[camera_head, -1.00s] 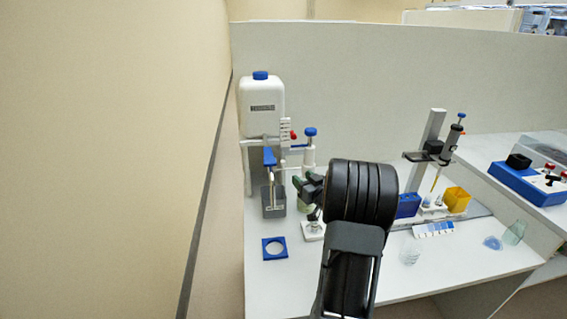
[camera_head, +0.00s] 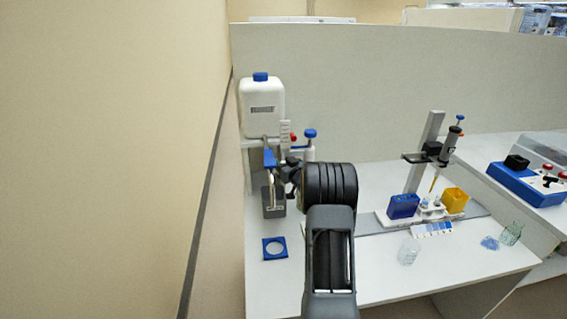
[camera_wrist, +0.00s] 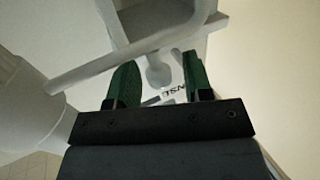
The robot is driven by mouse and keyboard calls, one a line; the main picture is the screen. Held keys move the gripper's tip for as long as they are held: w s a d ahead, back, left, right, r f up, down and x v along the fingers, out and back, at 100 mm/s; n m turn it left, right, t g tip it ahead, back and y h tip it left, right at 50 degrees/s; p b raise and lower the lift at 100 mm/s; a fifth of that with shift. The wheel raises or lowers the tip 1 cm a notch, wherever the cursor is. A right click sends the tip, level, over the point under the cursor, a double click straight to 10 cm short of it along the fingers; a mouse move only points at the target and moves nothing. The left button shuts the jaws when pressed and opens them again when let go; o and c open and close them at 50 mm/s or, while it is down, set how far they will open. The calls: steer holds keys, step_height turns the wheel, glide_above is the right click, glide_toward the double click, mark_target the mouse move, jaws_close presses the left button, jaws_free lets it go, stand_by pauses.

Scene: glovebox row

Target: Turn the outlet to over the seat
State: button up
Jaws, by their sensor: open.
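The dispenser has a white bottle (camera_head: 262,104) with a blue cap. Its thin grey outlet tube (camera_head: 270,190) hangs below a blue handle (camera_head: 270,158), over a grey open box (camera_head: 274,210). I take the blue square plate with a round hole (camera_head: 274,241) on the bench in front to be the seat; the outlet is not above it. My gripper (camera_head: 287,172) is just right of the outlet, partly hidden by my wrist. In the wrist view its green fingers (camera_wrist: 162,72) are apart and empty, with a bent grey tube (camera_wrist: 110,68) across their tips; contact cannot be told.
A blue-knobbed post (camera_head: 310,134) and a red tap (camera_head: 293,138) stand close behind my gripper. To the right are a pipette stand (camera_head: 425,150), a blue box (camera_head: 403,206), a yellow box (camera_head: 455,200) and a clear beaker (camera_head: 408,252). A wall bounds the left.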

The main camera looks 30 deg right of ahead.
jaws_close()
stand_by(0.5)
